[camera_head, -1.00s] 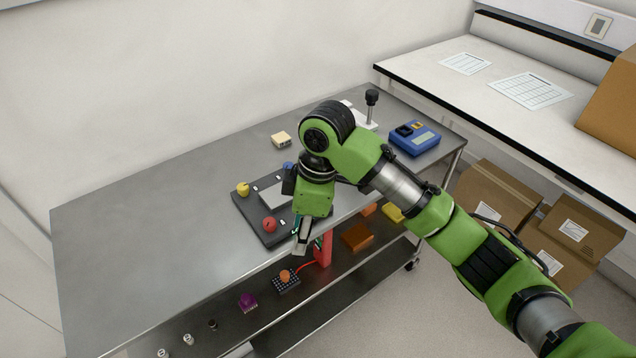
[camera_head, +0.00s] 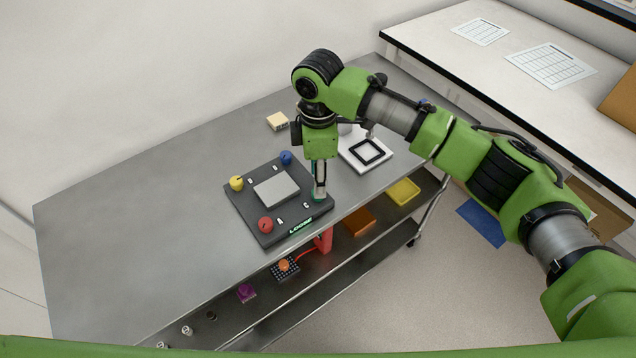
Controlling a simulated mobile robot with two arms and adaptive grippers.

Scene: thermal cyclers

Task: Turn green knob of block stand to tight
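The block stand (camera_head: 249,211) is a dark slab with a light grey plate (camera_head: 276,189) in its middle. A yellow knob (camera_head: 237,183), a blue knob (camera_head: 286,158) and a red knob (camera_head: 266,225) stand at three corners. A lit label (camera_head: 301,228) at the front right edge reads LOOSE. My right gripper (camera_head: 319,192) points straight down at the right corner, where a bit of green shows at its fingertips. The green knob is mostly hidden there, and I cannot tell whether the fingers are closed on it. My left gripper is not in view.
A white device with a black square frame (camera_head: 367,151) stands right of the stand, partly behind my arm. A small beige block (camera_head: 277,121) lies behind. The lower shelf holds an orange tray (camera_head: 359,222) and a yellow tray (camera_head: 403,192). The left tabletop is clear.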

